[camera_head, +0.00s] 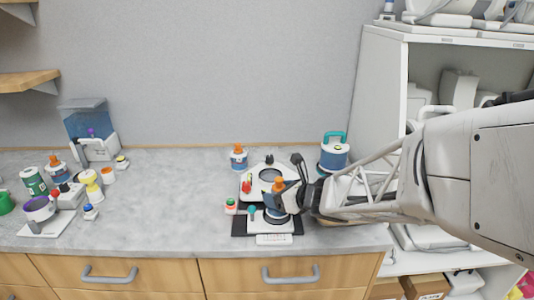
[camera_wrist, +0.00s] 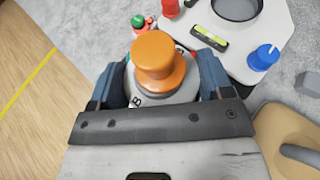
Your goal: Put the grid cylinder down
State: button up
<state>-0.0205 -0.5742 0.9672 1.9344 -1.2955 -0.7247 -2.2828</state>
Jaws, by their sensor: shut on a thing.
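My gripper (camera_head: 284,202) is shut on the grid cylinder (camera_head: 280,184), which has an orange knob on top. In the wrist view the cylinder (camera_wrist: 157,58) stands between the two blue fingers of my gripper (camera_wrist: 162,80), its orange knob over a pale top with dark lettering. In the head view the cylinder is above the front of the black mat (camera_head: 240,228), in front of a white device (camera_head: 253,183) with a round opening. My gripper and arm hide part of the cylinder. I cannot tell whether its base touches anything.
A similar blue-and-white canister (camera_head: 239,161) with an orange top stands behind left. A blue canister with a teal handle (camera_head: 334,154) stands behind right. A small red-and-green button box (camera_head: 231,206) is at the left. The counter's middle-left (camera_head: 165,200) is clear.

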jog(key=shift+w, duration=0.15)
jog(key=shift+w+a, duration=0.1)
jog(key=shift+w, duration=0.2)
jog(key=shift+f, duration=1.75)
jog(key=shift+f, duration=0.35)
jog(key=o, duration=1.1)
jog(key=shift+r, duration=0.1)
